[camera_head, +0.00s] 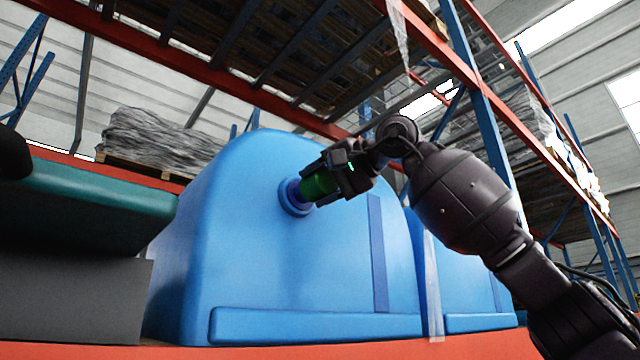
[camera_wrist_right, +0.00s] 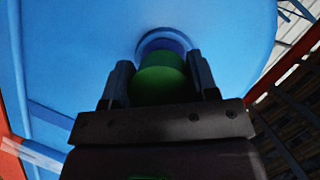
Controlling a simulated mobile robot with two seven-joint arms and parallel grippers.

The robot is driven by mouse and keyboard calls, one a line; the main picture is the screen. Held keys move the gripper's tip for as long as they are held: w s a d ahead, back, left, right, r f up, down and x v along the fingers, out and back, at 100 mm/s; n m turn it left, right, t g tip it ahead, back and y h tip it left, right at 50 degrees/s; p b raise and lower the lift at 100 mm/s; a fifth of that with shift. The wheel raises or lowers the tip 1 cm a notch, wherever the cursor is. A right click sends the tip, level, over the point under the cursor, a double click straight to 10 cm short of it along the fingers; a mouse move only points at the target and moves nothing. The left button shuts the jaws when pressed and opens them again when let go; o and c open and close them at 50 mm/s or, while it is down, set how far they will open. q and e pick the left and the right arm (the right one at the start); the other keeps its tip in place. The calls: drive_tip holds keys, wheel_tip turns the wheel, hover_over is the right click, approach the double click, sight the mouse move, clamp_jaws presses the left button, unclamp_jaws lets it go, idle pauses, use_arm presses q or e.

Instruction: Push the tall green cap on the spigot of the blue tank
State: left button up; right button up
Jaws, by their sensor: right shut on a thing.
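The blue tank (camera_head: 270,255) stands on an orange shelf in the middle of the head view. Its spigot (camera_head: 291,196) sticks out of the upper front wall, with a round collar at its base. The green cap (camera_head: 316,187) is at the spigot's outer end, in line with it. My right gripper (camera_head: 325,180) is shut on the green cap. In the right wrist view the cap (camera_wrist_right: 160,84) sits between the two fingers, against the blue spigot (camera_wrist_right: 160,44). How far the cap is over the spigot I cannot tell. My left gripper is not in view.
A second blue tank (camera_head: 470,285) stands to the right on the same orange beam (camera_head: 300,350). A teal object (camera_head: 90,205) is at the left. A wrapped pallet load (camera_head: 155,138) is behind, and rack posts (camera_head: 485,115) rise at the right.

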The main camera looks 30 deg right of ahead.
sight(308, 197)
drive_tip(key=shift+w+r, duration=0.1)
drive_tip(key=shift+w, duration=0.45)
drive_tip(key=shift+w, duration=0.6)
drive_tip(key=shift+r, duration=0.1)
drive_tip(key=shift+w, duration=0.25)
drive_tip(key=shift+c, duration=0.4)
drive_tip(key=o, duration=0.6)
drive_tip(key=shift+w, duration=0.15)
drive_tip(key=shift+o, duration=1.4)
drive_tip(key=shift+w+a, duration=0.1)
drive_tip(key=shift+w, duration=0.15)
drive_tip(key=o, duration=0.5)
drive_tip(key=shift+f, duration=0.2)
drive_tip(key=shift+s, duration=0.1)
